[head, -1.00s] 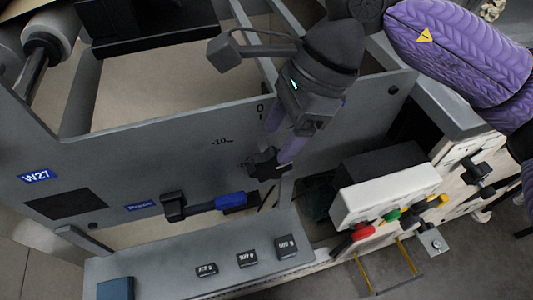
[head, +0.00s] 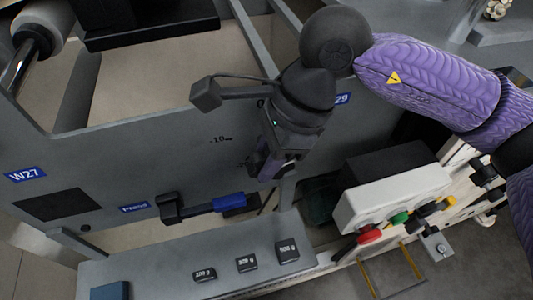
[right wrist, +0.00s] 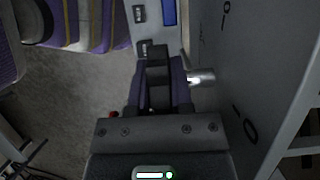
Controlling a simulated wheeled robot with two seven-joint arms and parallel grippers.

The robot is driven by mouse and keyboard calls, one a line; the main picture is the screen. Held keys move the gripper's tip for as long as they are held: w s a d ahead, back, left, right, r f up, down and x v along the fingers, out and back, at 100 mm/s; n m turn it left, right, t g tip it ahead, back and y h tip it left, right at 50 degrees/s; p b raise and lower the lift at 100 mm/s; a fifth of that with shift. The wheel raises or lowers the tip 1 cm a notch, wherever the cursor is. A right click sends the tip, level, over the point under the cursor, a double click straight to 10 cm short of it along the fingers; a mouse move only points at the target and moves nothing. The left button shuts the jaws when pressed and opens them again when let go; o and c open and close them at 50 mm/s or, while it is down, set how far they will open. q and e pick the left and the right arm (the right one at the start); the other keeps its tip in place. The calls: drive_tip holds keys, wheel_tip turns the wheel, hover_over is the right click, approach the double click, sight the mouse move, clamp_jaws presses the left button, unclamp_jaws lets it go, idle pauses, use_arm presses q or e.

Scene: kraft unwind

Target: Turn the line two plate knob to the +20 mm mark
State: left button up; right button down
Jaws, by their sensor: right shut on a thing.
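My right gripper (head: 268,168) is at the grey plate (head: 130,160), its purple fingers shut on a dark knob. The right wrist view shows the black knob (right wrist: 157,68) between the fingers, with a bright metal shaft (right wrist: 200,77) running from it toward the plate. In the head view the gripper largely hides the knob. The plate's scale shows a -10 mark (head: 219,139); a 0 is partly covered there by my wrist but shows in the right wrist view (right wrist: 250,131). I cannot read a +20 mark or the pointer. My left gripper is not in view.
At right is a white box (head: 392,195) with red, green and yellow controls. A roller (head: 35,43) is at upper left.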

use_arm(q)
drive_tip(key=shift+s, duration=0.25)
use_arm(e)
drive_tip(key=shift+d+f+g+y+b, duration=0.15)
drive_tip(key=shift+g+y+b, duration=0.15)
drive_tip(key=shift+y+b, duration=0.6)
drive_tip(key=y+b, duration=0.1)
drive_tip(key=g+y+b, duration=0.1)
drive_tip(key=y+b, duration=0.1)
drive_tip(key=shift+w+d, duration=0.15)
drive_tip(key=shift+d, duration=0.05)
drive_tip(key=shift+y+b, duration=0.6)
drive_tip(key=shift+b, duration=0.15)
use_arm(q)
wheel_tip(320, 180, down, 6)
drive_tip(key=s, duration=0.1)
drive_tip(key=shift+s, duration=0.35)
use_arm(e)
drive_tip(key=shift+d+r+g+y, duration=0.1)
drive_tip(key=shift+r+g+y, duration=0.15)
drive_tip(key=shift+g+y, duration=0.05)
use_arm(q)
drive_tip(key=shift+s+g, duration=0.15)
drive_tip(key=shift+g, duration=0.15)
